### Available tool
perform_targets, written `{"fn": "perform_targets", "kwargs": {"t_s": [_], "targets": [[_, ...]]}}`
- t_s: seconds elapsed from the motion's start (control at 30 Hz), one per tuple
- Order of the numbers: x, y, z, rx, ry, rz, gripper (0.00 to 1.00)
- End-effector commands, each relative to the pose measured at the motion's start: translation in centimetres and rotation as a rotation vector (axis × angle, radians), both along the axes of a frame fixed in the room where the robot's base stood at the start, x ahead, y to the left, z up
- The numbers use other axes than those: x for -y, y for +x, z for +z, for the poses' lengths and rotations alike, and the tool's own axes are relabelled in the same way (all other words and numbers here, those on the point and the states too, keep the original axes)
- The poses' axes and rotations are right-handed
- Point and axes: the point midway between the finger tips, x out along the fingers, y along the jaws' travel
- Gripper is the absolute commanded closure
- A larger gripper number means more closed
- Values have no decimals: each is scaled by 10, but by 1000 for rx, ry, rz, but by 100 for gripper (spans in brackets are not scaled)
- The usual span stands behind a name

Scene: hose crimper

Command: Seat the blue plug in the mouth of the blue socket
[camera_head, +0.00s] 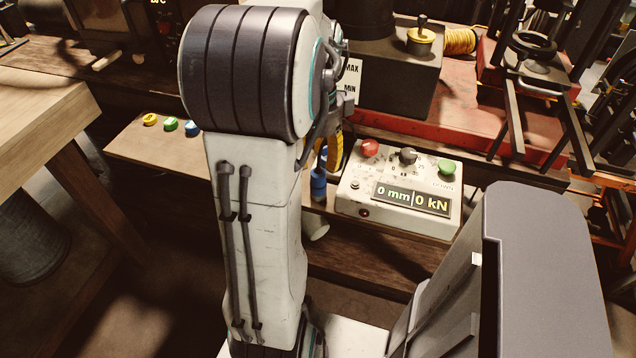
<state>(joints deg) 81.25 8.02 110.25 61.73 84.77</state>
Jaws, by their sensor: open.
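Three small round coloured pieces sit in a row on the wooden ledge at the left, in yellow, green and blue. The blue one (191,129) is at the right end, just left of my arm; I cannot tell whether it is the socket or the plug. Another blue upright piece (319,184) shows partly behind my arm's right edge; its shape is mostly hidden. My gripper (344,98) is mostly hidden behind my arm's big joint; only some grey parts show at its right. It is open, and no held thing shows in it.
A control box (400,192) with red, black and green knobs reads 0 mm and 0 kN, right of my arm. The yellow (149,120) and green (170,124) pieces stand beside the blue one. A wooden table (50,110) is at left. A red machine base (455,110) stands behind.

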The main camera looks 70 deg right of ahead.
Motion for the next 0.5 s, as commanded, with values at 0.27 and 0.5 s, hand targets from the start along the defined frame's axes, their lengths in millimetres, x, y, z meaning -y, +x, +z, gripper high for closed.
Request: {"fn": "perform_targets", "kwargs": {"t_s": [0.27, 0.5], "targets": [[-1, 0, -20, -1, 3, -31, 59], [-1, -1, -43, -1, 5, -29, 59]]}}
